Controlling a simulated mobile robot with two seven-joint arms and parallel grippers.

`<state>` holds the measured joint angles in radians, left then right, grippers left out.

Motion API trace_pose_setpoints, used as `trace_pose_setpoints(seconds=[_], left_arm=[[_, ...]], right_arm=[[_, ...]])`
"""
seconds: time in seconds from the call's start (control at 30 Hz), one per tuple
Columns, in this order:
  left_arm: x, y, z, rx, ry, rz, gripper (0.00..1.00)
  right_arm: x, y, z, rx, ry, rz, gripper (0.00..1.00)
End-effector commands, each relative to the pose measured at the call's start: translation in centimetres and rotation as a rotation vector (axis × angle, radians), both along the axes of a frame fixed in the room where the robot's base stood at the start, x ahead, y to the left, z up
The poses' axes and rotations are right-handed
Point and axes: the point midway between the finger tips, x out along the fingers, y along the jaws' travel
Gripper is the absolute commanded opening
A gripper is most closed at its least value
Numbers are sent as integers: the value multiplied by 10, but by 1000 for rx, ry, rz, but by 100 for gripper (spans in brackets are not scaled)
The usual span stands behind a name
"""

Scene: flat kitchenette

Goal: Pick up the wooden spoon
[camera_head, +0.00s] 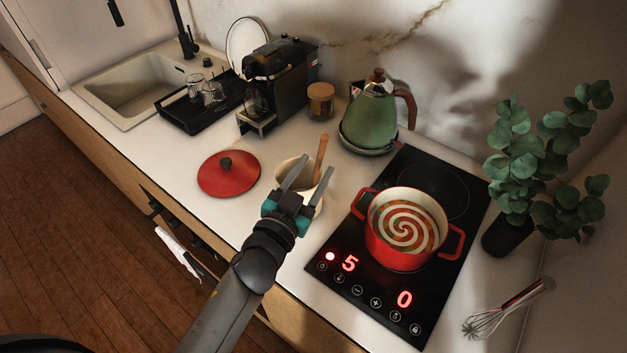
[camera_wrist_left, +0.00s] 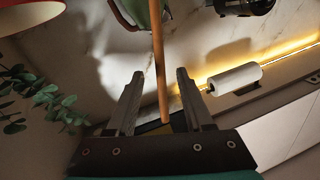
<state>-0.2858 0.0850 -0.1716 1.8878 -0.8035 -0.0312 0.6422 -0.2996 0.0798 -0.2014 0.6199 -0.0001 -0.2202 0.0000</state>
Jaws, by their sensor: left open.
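The wooden spoon's handle (camera_head: 321,150) sticks up from a cream-coloured container (camera_head: 287,175) on the counter; its lower end is hidden. My left gripper (camera_head: 309,174) is open over the container, its fingers partly covering it. In the left wrist view the wooden handle (camera_wrist_left: 158,55) runs between the two open fingers of my left gripper (camera_wrist_left: 160,76), with a gap visible on each side. The fingers are not closed on it. My right gripper is not in view.
A red pot (camera_head: 376,241) stands on the black hob (camera_head: 345,262) to the right. A red lid (camera_head: 215,184) lies to the left. Behind are a green kettle (camera_head: 372,116), a jar (camera_head: 320,100) and a coffee machine (camera_head: 290,75). A whisk (camera_head: 500,312) lies at the lower right.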

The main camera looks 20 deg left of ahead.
Motion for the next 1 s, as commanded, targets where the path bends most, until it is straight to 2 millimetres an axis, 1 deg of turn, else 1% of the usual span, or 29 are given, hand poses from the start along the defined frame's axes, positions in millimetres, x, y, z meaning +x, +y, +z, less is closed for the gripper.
trace_pose_setpoints(seconds=[0.03,0.1,0.27,0.37,0.5,0.63,0.77,1.0], left_arm=[[5,-1,1,1,-1,0,52],[9,-2,0,1,0,0,52],[16,-3,1,0,-1,0,52],[26,-4,3,1,-2,1,52],[44,-7,5,2,-2,1,52],[57,-9,3,0,-1,1,52],[63,-10,2,1,0,0,52],[63,-10,2,0,0,0,51]], right_arm=[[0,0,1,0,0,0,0],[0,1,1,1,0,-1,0],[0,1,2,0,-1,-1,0],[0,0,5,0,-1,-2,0],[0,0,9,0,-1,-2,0],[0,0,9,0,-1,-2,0],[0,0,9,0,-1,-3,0],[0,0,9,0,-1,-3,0]])
